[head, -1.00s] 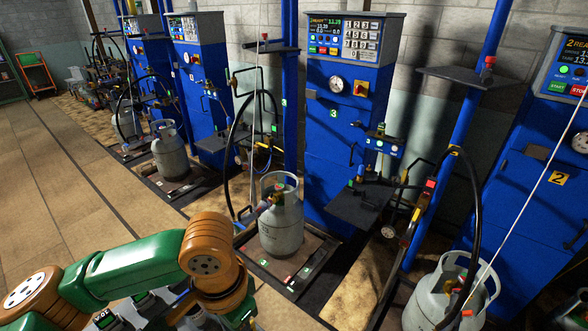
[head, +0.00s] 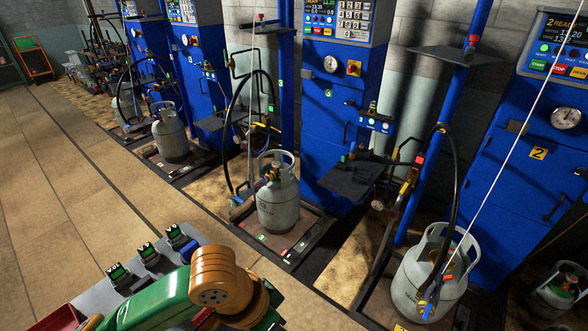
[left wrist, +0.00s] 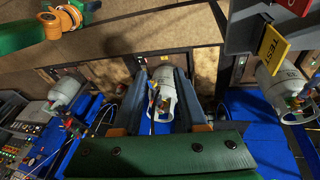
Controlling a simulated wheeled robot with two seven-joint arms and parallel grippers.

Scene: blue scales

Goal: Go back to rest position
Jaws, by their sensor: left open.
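My left arm comes in at the bottom of the head view in green and orange, and its gripper is out of that view. In the left wrist view my left gripper (left wrist: 160,78) has its two dark fingers apart. A grey gas cylinder (left wrist: 161,76) shows beyond and between the fingers, and nothing is visibly clamped. I cannot tell its exact distance from the fingers. My right gripper is not in either view. In the head view a grey cylinder (head: 278,208) stands upright on the scale platform (head: 303,243) in front of blue station 3.
Blue filling cabinets (head: 335,165) line the wall, with hoses and a dark shelf (head: 352,184) jutting out. Another cylinder (head: 428,285) stands at the lower right, and one (head: 171,138) farther left. The tiled floor (head: 60,190) at the left is open. A yellow TEST sign (left wrist: 273,50) shows in the left wrist view.

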